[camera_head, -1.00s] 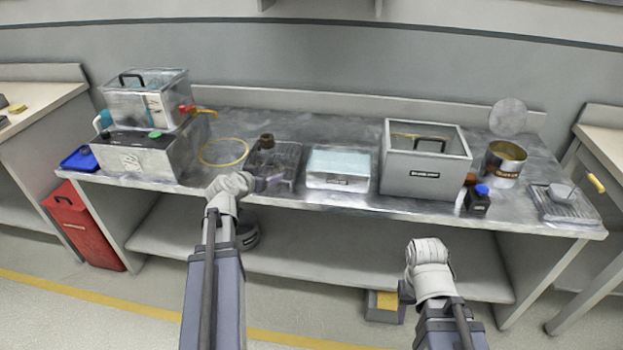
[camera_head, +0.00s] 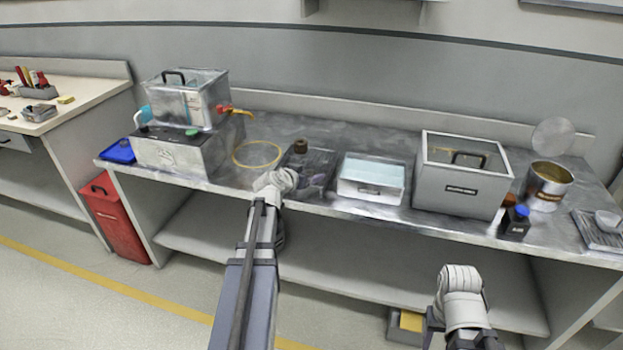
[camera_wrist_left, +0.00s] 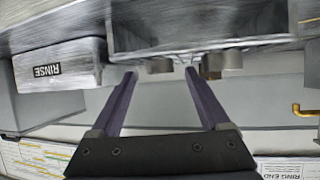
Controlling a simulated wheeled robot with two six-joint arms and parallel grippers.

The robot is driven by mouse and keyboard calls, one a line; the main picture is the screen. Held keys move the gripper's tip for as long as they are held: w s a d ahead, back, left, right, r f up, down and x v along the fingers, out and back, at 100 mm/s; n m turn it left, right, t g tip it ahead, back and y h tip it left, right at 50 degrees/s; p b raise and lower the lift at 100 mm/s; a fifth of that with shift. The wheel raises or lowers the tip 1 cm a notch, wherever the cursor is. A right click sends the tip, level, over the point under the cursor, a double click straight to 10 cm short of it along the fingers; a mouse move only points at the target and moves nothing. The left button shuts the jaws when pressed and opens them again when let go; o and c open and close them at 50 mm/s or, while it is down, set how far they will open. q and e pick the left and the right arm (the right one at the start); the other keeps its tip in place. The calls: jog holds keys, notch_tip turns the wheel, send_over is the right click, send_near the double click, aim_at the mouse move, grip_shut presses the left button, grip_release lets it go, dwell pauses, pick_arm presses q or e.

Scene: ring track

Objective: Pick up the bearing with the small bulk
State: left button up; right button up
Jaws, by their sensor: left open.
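A dark brown cylindrical piece (camera_head: 300,146) stands at the back of the dark slotted tray (camera_head: 322,157) near the bench's middle; it looks like a bearing. My left gripper (camera_head: 317,183) reaches over the tray's front part, small and partly hidden by my wrist. In the left wrist view its two fingers (camera_wrist_left: 159,72) are apart with nothing held. A short grey-brown cylinder (camera_wrist_left: 160,65) shows between the fingertips and another cylinder (camera_wrist_left: 211,66) just right of them. I cannot tell which has the smaller bulk. My right gripper's fingers do not show.
A pale open-topped bin (camera_head: 371,178) labelled RINSE in the wrist view stands right of the tray. A large grey box (camera_head: 461,190), a dark bottle with a blue cap (camera_head: 515,222) and a tin (camera_head: 547,190) stand further right. A yellow ring (camera_head: 257,154) lies left.

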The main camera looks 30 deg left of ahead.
pick_arm(q)
jog(key=shift+x, duration=0.8)
grip_shut()
